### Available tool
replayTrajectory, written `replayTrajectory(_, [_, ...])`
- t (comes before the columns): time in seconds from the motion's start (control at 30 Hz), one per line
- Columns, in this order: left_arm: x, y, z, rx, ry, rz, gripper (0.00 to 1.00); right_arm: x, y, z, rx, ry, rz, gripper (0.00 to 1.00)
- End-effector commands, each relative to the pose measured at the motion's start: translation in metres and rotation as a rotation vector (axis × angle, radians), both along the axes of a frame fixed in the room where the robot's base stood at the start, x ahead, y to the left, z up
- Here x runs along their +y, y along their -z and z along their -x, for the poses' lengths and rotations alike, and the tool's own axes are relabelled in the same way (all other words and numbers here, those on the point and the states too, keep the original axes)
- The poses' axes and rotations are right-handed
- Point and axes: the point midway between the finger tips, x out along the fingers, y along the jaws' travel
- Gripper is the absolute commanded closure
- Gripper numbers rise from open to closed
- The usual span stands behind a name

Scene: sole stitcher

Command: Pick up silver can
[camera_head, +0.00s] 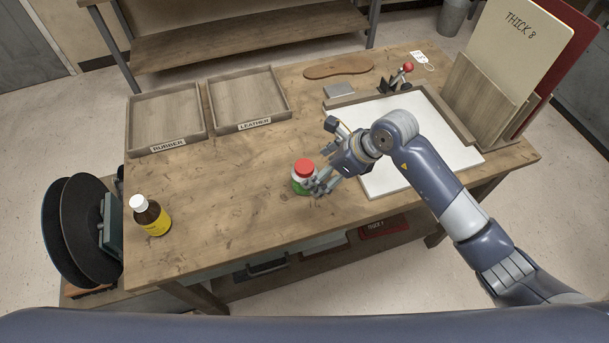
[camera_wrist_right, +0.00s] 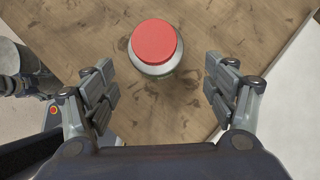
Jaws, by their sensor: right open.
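The silver can (camera_head: 299,182) has a red lid and a green band low on its side. It stands upright on the wooden table near its front middle. My right gripper (camera_head: 319,184) is open beside it, with its fingers at the can's right side. In the right wrist view the can (camera_wrist_right: 154,45) shows from above, just beyond and between the spread fingertips of my right gripper (camera_wrist_right: 158,66).
A brown bottle (camera_head: 151,216) with a white cap stands on the table's left front. Trays labelled RUBBER (camera_head: 167,149) and LEATHER (camera_head: 245,130) lie at the back left. A white board (camera_head: 385,177) lies under my right arm. The table between bottle and can is clear.

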Motion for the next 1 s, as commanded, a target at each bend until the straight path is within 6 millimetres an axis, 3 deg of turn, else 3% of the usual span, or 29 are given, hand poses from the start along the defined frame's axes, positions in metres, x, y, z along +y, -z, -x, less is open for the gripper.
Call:
replayTrajectory(0.7, [0.0,-0.023,-0.001,-0.001,0.002,0.0,0.27,0.042,0.059,-0.017,0.001,0.001,-0.005,0.22])
replayTrajectory(0.97, [0.0,-0.022,-0.001,-0.001,0.002,0.0,0.27,0.043,0.061,-0.018,-0.001,0.001,-0.004,0.22])
replayTrajectory(1.0, [0.0,-0.022,-0.001,-0.001,0.002,0.0,0.27,0.043,0.061,-0.017,-0.001,0.001,-0.004,0.29])
